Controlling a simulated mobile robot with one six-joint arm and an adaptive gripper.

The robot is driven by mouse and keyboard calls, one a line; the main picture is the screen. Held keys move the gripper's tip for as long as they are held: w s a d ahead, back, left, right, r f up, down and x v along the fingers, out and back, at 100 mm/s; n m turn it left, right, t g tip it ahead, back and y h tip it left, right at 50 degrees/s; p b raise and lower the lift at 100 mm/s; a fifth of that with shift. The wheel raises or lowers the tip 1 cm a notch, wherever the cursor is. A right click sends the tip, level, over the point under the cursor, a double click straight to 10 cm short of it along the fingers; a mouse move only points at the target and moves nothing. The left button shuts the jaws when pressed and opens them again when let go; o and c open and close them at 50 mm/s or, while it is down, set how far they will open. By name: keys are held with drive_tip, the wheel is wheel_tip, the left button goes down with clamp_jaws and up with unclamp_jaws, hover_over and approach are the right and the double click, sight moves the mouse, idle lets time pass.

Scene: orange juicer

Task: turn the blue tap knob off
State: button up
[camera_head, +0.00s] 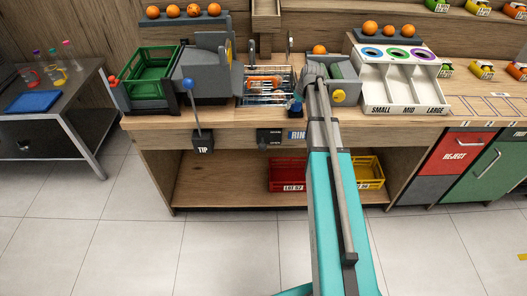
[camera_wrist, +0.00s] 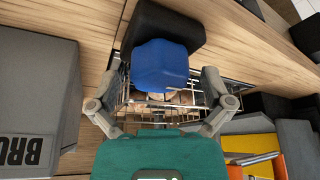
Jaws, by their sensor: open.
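The blue tap knob (camera_wrist: 161,66) is a faceted block on a black body (camera_wrist: 165,25), at the upper middle of the wrist view. In the camera_head view a small blue part (camera_head: 297,103) at the right end of the wire rack looks like the same knob. My gripper (camera_wrist: 160,72) is open, with one finger to the left and one to the right of the knob. Visible gaps separate both fingers from it in the picture, and no contact shows. In the camera_head view my arm hides much of the area around the gripper.
A wire rack (camera_head: 265,85) with oranges stands left of the knob. A blue-balled lever (camera_head: 188,84) marked TIP is farther left, by a green crate (camera_head: 152,72).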

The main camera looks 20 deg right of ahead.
drive_tip(key=n+y, duration=0.1)
drive_tip(key=n, duration=0.1)
drive_tip(key=shift+n, duration=0.4)
drive_tip(key=p+v, duration=1.3)
drive_tip(key=v, duration=0.1)
drive_tip(key=s+a+f+m+g+b, duration=0.2)
drive_tip(key=s+a+f+b, duration=0.2)
drive_tip(key=s+a, duration=0.5)
drive_tip(key=s+a+f+m+g+h+b, duration=0.1)
drive_tip(key=s+a+f+m+g+b, duration=0.1)
drive_tip(key=s+a+f+b, duration=0.3)
drive_tip(key=s+a+f+m, duration=0.1)
drive_tip(key=s+a, duration=0.3)
drive_tip(key=a, duration=0.5)
drive_tip(key=shift+f+h, duration=0.2)
drive_tip(key=shift+h, duration=0.1)
drive_tip(key=shift+a, duration=0.2)
drive_tip(key=shift+s+a+m, duration=0.15)
drive_tip(key=shift+s+a, duration=0.25)
drive_tip(key=shift+s, duration=0.3)
drive_tip(key=shift+s+a+m, duration=0.15)
drive_tip(key=shift+s+a, duration=0.3)
drive_tip(key=shift+s, duration=0.25)
